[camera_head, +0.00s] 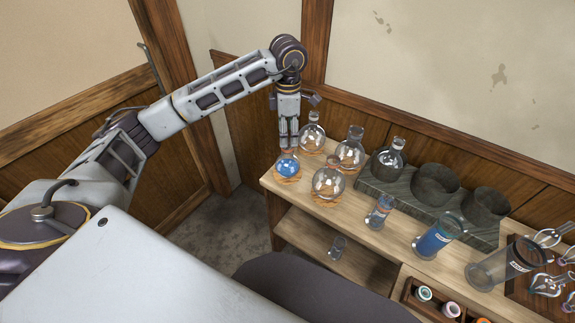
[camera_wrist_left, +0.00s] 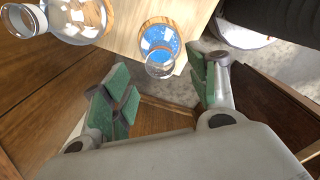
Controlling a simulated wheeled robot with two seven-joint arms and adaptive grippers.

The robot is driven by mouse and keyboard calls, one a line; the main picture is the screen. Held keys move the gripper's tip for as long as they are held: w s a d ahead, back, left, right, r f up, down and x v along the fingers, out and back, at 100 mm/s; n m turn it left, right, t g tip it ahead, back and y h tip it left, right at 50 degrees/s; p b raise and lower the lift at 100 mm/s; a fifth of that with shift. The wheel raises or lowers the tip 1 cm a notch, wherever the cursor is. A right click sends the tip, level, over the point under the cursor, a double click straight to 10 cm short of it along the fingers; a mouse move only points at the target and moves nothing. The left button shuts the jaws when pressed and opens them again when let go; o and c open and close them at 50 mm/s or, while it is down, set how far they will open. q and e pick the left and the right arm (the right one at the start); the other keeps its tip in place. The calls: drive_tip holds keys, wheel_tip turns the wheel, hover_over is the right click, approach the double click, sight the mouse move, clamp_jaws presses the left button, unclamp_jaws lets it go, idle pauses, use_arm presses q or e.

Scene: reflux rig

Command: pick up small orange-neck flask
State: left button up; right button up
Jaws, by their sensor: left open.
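A small round flask with blue liquid (camera_head: 287,167) stands at the near left corner of the wooden table, with an orange-brown ring around its base. It also shows in the left wrist view (camera_wrist_left: 160,38), its clear neck pointing toward my gripper. I cannot make out an orange neck on it. My left gripper (camera_head: 289,143) hangs fingers down just above and behind this flask. In the left wrist view its green-padded fingers (camera_wrist_left: 163,92) are apart and empty, with the flask beyond the gap between them. My right gripper is not in view.
Clear round flasks (camera_head: 312,137) (camera_head: 350,154) (camera_head: 328,184) stand close by on the table (camera_head: 395,222). A dark stone block (camera_head: 375,190) carries another flask and two round dark vessels. The wall is close behind.

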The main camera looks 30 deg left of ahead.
sight(287, 159)
use_arm(q)
drive_tip(key=shift+f, duration=0.65)
drive_tip(key=shift+f, duration=2.6)
drive_tip(key=c, duration=1)
